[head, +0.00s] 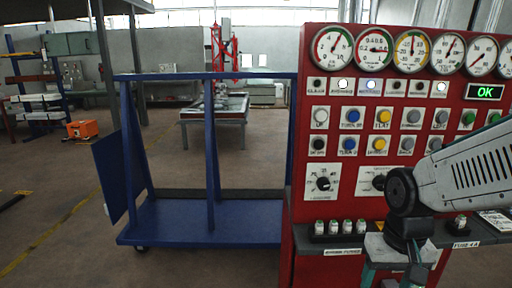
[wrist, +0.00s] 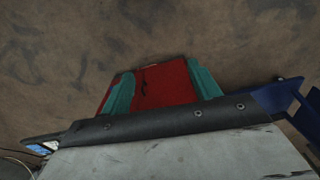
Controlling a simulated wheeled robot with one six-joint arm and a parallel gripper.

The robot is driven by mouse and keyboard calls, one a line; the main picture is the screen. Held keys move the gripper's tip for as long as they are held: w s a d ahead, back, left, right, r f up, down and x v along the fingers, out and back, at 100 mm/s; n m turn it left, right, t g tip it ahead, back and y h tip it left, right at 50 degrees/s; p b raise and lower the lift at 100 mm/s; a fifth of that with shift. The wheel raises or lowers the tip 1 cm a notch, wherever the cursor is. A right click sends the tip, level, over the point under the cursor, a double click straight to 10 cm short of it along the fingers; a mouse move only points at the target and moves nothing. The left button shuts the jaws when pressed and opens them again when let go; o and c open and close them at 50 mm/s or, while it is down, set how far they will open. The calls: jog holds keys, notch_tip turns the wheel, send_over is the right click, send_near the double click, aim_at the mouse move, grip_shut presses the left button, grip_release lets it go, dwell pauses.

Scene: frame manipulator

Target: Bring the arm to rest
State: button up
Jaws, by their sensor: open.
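My arm reaches in from the right in the head view, in front of the red control panel (head: 345,100). My gripper (head: 398,278) hangs at the bottom of that view, low before the panel's ledge, partly cut off by the frame edge. In the wrist view my gripper (wrist: 160,88) shows two teal fingers spread apart. A red surface lies between them, and I see nothing gripped. A dark bar edge (wrist: 170,122) and a pale grey surface (wrist: 190,155) cross the lower part of that view, close to the fingers.
The panel carries several gauges (head: 374,47), buttons, a dial (head: 323,183) and a green OK display (head: 485,92). Small white-topped pieces (head: 340,227) stand on its ledge. A blue wheeled frame (head: 200,222) stands left of it. Open floor (head: 60,210) lies further left.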

jog(key=s+d+r+n+t, duration=0.1)
jog(key=s+r, duration=0.9)
jog(key=s, duration=0.1)
